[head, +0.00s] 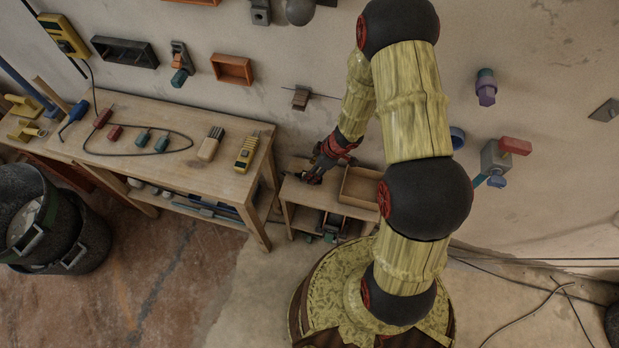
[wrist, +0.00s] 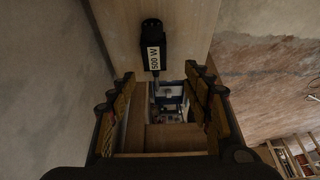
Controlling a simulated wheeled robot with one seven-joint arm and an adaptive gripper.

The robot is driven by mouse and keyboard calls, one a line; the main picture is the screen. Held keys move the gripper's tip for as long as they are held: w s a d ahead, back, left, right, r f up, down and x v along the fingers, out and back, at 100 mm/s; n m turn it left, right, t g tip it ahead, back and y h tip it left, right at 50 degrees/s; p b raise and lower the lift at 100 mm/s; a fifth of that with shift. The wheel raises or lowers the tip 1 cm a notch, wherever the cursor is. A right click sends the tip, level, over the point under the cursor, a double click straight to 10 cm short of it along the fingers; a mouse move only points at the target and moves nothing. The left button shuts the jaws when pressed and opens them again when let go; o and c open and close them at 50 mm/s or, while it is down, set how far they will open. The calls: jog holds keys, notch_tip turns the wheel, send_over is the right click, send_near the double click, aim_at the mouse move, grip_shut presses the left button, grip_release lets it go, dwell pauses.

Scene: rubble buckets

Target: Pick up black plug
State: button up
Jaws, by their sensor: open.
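A black plug (wrist: 153,42) with a white "500 W" label lies on a light wooden surface in the upper middle of the wrist view. My gripper (wrist: 160,72) is open, with its two fingers spread left and right below the plug in the picture. The plug lies beyond the fingertips, not between them. In the head view my gripper (head: 318,168) is low over the small wooden cabinet (head: 296,191) at the back wall. I cannot clearly make out the plug there.
An open wooden box (head: 361,187) stands on the cabinet just right of my gripper. A workbench (head: 215,187) with tools and a cable is to the left. Black buckets (head: 75,245) stand at the far left. Tools and small bins hang on the wall behind.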

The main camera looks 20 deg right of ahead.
jog(key=b+x, duration=0.1)
jog(key=x, duration=0.1)
jog(key=b+x, duration=0.2)
jog(key=x, duration=0.1)
jog(key=b+x, duration=0.1)
jog(key=x, duration=0.1)
jog(key=shift+w+d+f, duration=0.25)
jog(key=shift+d, duration=0.1)
jog(key=shift+r, duration=0.1)
grip_shut()
dwell(0.4)
